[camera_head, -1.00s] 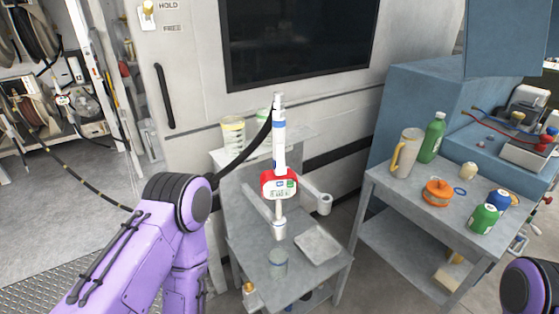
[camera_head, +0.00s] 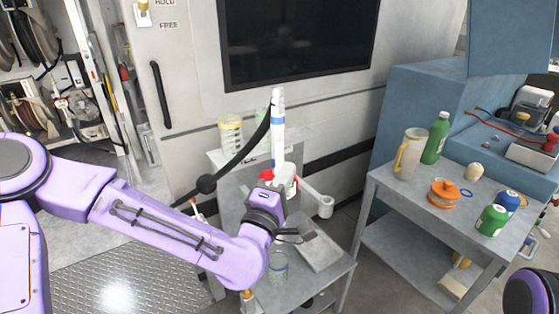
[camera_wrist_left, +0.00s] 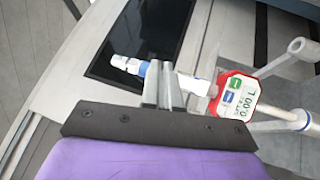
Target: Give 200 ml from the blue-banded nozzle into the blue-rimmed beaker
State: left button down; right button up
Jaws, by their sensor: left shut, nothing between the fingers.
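The blue-banded nozzle (camera_head: 278,130) stands upright over the small grey table, with a black hose at its side. Its red-framed meter (camera_wrist_left: 238,97) reads 0.00 L in the left wrist view; in the head view my gripper mostly hides it. A clear beaker (camera_head: 278,268) stands on the small table below; its rim colour is hard to tell and my arm partly covers it. My left gripper (camera_head: 297,235) is shut and empty, in front of the nozzle's lower part. In the left wrist view its fingers (camera_wrist_left: 164,82) overlap the nozzle tube; contact cannot be told. My right gripper is out of view.
A flat grey plate (camera_head: 318,250) lies right of the beaker on the small table. A yellowish container (camera_head: 230,135) stands on the shelf behind. The right-hand table holds a jug (camera_head: 409,153), a green bottle (camera_head: 434,137) and an orange pot (camera_head: 442,192).

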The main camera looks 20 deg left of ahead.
aim_at(279, 164)
pick_arm(q)
jog(key=shift+w+f, duration=0.1)
jog(key=shift+w, duration=0.1)
jog(key=shift+w+a+f, duration=0.5)
jog(key=shift+w+a, duration=0.1)
jog(key=shift+w, duration=0.6)
jog(key=shift+w+a+f, duration=0.45)
jog(key=shift+w+a, duration=0.2)
jog(key=shift+w, duration=0.55)
jog(key=shift+w+a+f, duration=0.5)
jog(key=shift+w+a, duration=0.1)
jog(key=shift+w, duration=0.6)
jog(key=shift+w+a+f+b, duration=0.1)
jog(key=shift+b, duration=0.3)
jog(key=shift+w, duration=0.15)
jog(key=shift+w+a, duration=0.1)
jog(key=shift+w+a+f, duration=0.25)
jog(key=shift+w, duration=0.25)
jog(key=shift+s+d+r, duration=0.1)
jog(key=shift+s, duration=0.05)
